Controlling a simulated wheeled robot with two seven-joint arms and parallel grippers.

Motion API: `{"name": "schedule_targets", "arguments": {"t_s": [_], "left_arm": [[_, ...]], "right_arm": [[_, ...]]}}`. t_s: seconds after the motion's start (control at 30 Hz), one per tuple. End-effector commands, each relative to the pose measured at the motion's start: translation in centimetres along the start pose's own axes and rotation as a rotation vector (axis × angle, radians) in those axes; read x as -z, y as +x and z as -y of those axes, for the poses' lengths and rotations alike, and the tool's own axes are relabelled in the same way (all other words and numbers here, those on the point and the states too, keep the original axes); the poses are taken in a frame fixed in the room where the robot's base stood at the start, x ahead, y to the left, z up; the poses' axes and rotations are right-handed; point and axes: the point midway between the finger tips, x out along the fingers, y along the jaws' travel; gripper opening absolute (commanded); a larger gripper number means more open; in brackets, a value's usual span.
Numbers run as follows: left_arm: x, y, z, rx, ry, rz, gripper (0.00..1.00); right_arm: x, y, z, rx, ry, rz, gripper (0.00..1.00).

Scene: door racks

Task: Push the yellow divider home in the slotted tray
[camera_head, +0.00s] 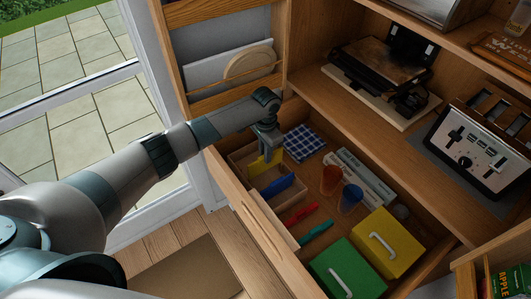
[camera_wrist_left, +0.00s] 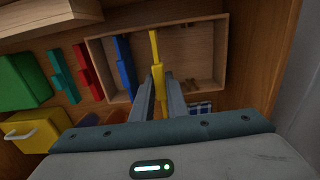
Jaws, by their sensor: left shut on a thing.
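The yellow divider (camera_head: 262,164) is upright in the slotted tray (camera_head: 240,156), inside the open drawer. My left gripper (camera_head: 266,146) comes down from above and is shut on the divider's top part. In the left wrist view the yellow divider (camera_wrist_left: 156,60) stands between my left gripper's fingers (camera_wrist_left: 160,88) and spans part of the tray (camera_wrist_left: 200,75). A blue divider (camera_head: 278,187) stands in the same tray, beside the yellow one; it also shows in the left wrist view (camera_wrist_left: 124,65). Whether the yellow divider touches the tray floor cannot be told. My right gripper is not in view.
The drawer also holds red (camera_head: 300,212) and green (camera_head: 316,232) pieces, a green box (camera_head: 346,270), a yellow box (camera_head: 387,243), cups (camera_head: 331,180) and a checked cloth (camera_head: 303,143). The drawer front (camera_head: 250,205) borders the tray. A toaster (camera_head: 475,150) stands on the counter.

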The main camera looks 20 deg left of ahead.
Motion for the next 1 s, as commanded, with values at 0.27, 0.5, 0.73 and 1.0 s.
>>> {"name": "schedule_targets", "arguments": {"t_s": [0.27,0.5,0.73,1.0], "left_arm": [[0.0,0.01,0.0,0.0,0.0,0.0,0.0],[-0.01,0.0,0.0,-0.001,-0.001,0.0,0.0],[0.0,-0.1,-0.03,-0.001,-0.001,0.0,0.0],[-0.02,-0.01,-0.01,-0.001,-0.001,0.0,0.0]], "right_arm": [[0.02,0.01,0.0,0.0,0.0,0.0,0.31],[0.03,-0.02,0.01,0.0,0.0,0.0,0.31],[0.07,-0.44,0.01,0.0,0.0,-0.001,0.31],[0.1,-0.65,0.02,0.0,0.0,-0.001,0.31]]}}
